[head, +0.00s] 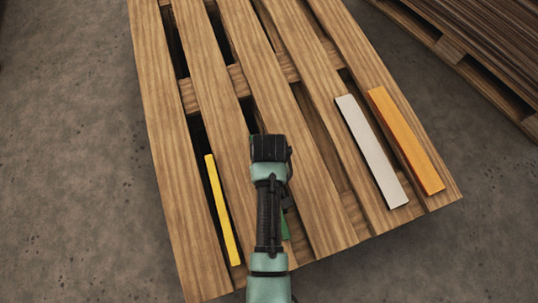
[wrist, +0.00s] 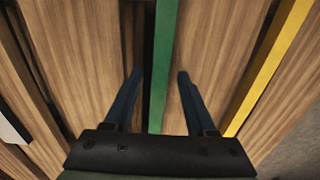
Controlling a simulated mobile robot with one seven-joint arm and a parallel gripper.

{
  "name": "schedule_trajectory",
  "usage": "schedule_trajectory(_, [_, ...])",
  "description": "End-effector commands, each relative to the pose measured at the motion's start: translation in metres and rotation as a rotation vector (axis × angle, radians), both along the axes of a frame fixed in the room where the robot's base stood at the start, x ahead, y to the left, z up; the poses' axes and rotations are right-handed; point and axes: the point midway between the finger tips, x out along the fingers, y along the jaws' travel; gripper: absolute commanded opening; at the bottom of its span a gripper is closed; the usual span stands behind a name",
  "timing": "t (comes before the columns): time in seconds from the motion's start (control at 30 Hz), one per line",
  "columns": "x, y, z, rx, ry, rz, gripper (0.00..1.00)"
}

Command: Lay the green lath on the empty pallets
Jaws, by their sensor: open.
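The green lath (wrist: 162,50) lies on a wooden pallet (head: 165,130). In the wrist view it runs lengthwise between my gripper's (wrist: 159,74) two fingers, with a gap on each side. My gripper is open and over the lath; no contact shows. In the head view my arm covers most of the green lath, and only a small green sliver (head: 285,228) shows beside it. My fingers are hidden in the head view. No empty pallet is clearly in view.
A yellow lath (head: 222,210) lies left of my arm on the same pallet. A white lath (head: 371,150) and an orange lath (head: 407,140) lie to the right. Another pallet with stacked dark boards (head: 490,40) stands at the upper right. Bare concrete floor (head: 70,150) is at the left.

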Motion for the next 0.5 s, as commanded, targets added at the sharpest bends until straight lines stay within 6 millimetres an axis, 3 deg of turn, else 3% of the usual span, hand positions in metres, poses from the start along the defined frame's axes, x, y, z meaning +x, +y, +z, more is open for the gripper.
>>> schedule_trajectory(0.3, [0.0,0.0,0.07,0.0,-0.002,-0.001,0.56])
schedule_trajectory(0.5, [0.001,0.0,0.104,0.0,-0.001,-0.001,0.56])
